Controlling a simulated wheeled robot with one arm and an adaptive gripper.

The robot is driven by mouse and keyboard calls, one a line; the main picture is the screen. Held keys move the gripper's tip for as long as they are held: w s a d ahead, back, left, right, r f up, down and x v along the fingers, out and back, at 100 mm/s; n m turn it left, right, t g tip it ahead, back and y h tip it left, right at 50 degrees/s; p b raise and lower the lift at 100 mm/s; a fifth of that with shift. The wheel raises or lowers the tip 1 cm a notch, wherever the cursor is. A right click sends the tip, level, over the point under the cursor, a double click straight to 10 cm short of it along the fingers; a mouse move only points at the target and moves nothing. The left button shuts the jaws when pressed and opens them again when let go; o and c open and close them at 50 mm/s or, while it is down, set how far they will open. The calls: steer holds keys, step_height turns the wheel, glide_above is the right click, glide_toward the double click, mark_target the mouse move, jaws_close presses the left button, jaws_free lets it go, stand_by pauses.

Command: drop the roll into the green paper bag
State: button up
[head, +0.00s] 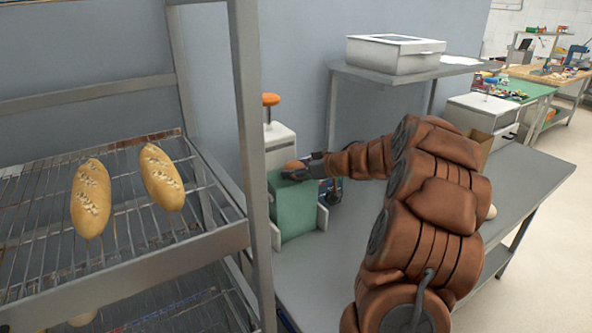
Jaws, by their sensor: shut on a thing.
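The green paper bag (295,212) stands upright on the grey table, between pale upright holders. My gripper (298,171) is at the top of the bag, reaching in from the right. It is shut on the roll (293,165), a small brown-orange piece that shows just above the fingers. The fingers hide most of the roll and part of the bag's mouth. I cannot tell whether the roll is above the opening or partly inside it.
A wire rack (130,213) with two long loaves (91,198) stands at the left, its post close to the bag. A white machine with an orange knob (270,99) is behind the bag. A shelf with a white box (395,54) is at the back. The table's right part (530,190) is mostly clear.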

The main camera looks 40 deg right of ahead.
stand_by(0.3)
steer(key=o, duration=1.1)
steer(key=shift+f, duration=0.1)
steer(key=shift+v, duration=6.05)
